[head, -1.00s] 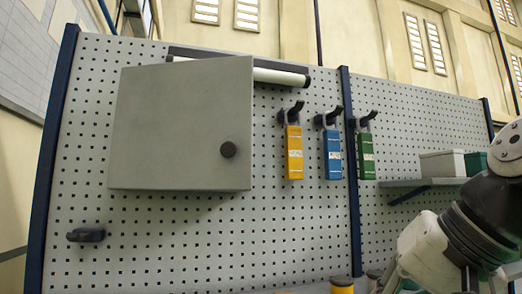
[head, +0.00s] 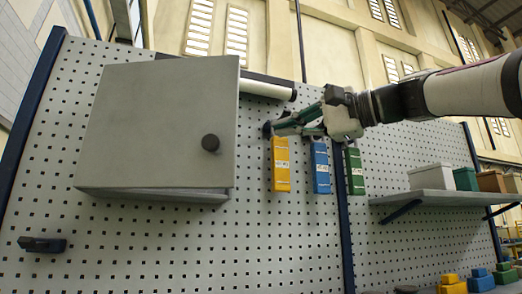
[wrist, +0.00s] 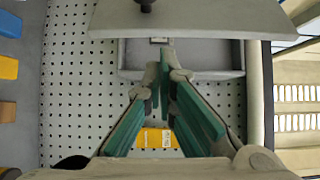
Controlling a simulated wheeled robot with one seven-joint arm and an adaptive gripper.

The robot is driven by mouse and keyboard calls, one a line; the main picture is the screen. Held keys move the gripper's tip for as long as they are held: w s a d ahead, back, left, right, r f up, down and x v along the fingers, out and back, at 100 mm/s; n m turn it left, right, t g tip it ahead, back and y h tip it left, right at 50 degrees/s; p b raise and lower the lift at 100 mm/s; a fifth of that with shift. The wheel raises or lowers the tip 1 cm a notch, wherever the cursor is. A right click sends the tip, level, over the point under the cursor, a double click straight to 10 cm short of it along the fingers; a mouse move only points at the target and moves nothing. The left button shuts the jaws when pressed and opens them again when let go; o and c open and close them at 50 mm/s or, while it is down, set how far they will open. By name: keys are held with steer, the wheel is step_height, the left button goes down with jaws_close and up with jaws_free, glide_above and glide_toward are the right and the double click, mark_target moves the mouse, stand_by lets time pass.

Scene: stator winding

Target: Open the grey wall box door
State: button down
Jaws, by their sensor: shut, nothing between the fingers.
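The grey wall box door (head: 150,120) fills the left of the head view, with a dark round knob (head: 210,142) near its lower right. In the wrist view the door (wrist: 200,20) crosses the top, with the knob (wrist: 146,5) at the upper edge. The door's edge there seems to stand out from the grey box body (wrist: 205,60); how far I cannot tell.
A white roll (head: 268,89) sticks out behind the box's right. A shelf (head: 430,197) with boxes stands at the right. A dark hook (head: 42,244) sits lower left.

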mark_target(236, 136)
steer(key=x, duration=0.2)
steer(key=s+p+x, duration=0.1)
steer(key=x, duration=0.2)
steer(key=a+x, duration=0.1)
steer(key=x, duration=0.2)
steer(key=shift+s+a, duration=0.1)
steer(key=shift+a, duration=0.15)
steer(key=shift+s+a+p, duration=0.3)
steer(key=shift+s+p, duration=0.05)
steer(key=shift+s, duration=0.6)
steer(key=shift+s+a+t, duration=0.2)
steer(key=shift+s+t, duration=0.1)
steer(key=shift+s, duration=0.35)
stand_by(0.8)
stand_by(0.4)
